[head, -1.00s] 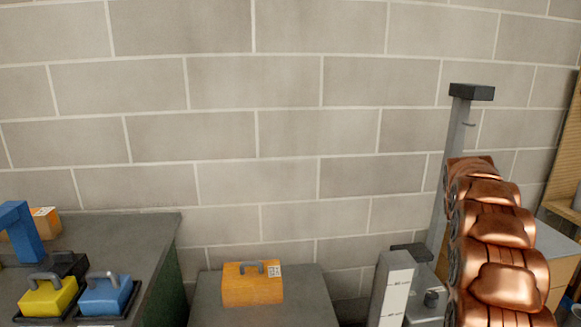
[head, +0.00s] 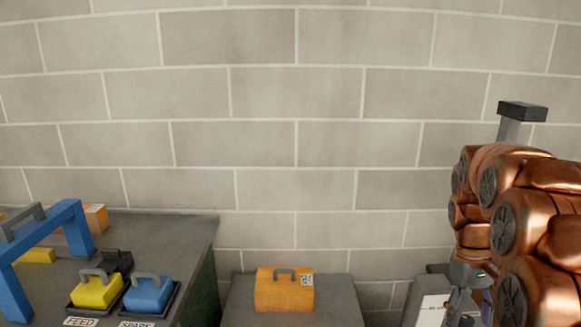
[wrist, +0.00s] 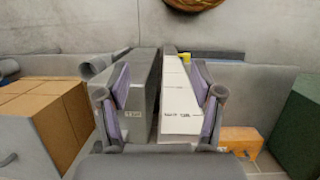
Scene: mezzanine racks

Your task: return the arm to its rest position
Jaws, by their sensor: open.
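My arm is copper-coloured and stands folded at the right side of the head view. My gripper (head: 468,300) hangs grey and small below the arm's near links, partly cut off by the lower edge. In the wrist view my gripper (wrist: 162,92) shows two separate fingers with purple pads, open with nothing between the pads. Beyond the fingers stand a grey box-like unit (wrist: 143,85) and a white panel with small markings (wrist: 176,110). I cannot tell how far they are from the fingertips.
An orange case (head: 284,290) sits on a grey stand (head: 335,295). On the left table (head: 160,235) are a yellow case (head: 97,292), a blue case (head: 149,296) and a blue frame (head: 72,222). Cardboard boxes (wrist: 45,115) show in the wrist view. A block wall closes the back.

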